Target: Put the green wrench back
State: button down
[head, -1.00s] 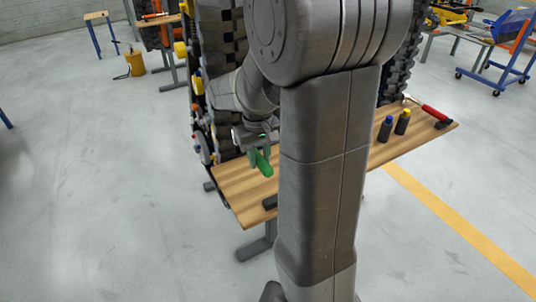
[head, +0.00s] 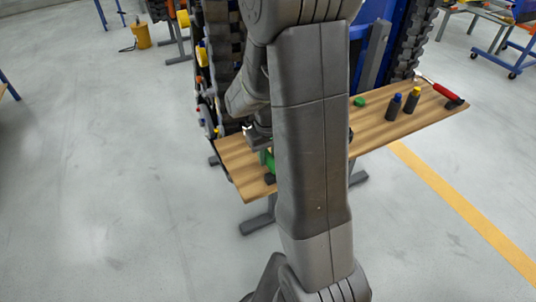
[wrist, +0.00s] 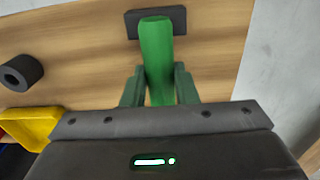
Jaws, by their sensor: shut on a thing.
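The green wrench (wrist: 157,55) is between the two fingers of my gripper (wrist: 158,88) in the wrist view, and the gripper is shut on it. I cannot tell whether wrench and block touch. In the head view my gripper (head: 265,150) is low over the left part of the bench (head: 232,158), with a bit of green showing. My own arm hides most of the wrench there.
A black ring (wrist: 22,72) and a yellow bin (wrist: 30,127) are at the left in the wrist view. In the head view, a small green thing (head: 360,101), a blue-capped bottle (head: 393,107), a yellow-capped bottle (head: 412,101) and a red-handled hammer (head: 446,91) are farther right on the bench.

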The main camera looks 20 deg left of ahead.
jog(key=c, duration=1.1)
grip_release()
jog(key=shift+c, duration=0.2)
jog(key=shift+r, duration=0.1)
notch_tip(320, 180, up, 12)
jog(key=shift+p, duration=0.45)
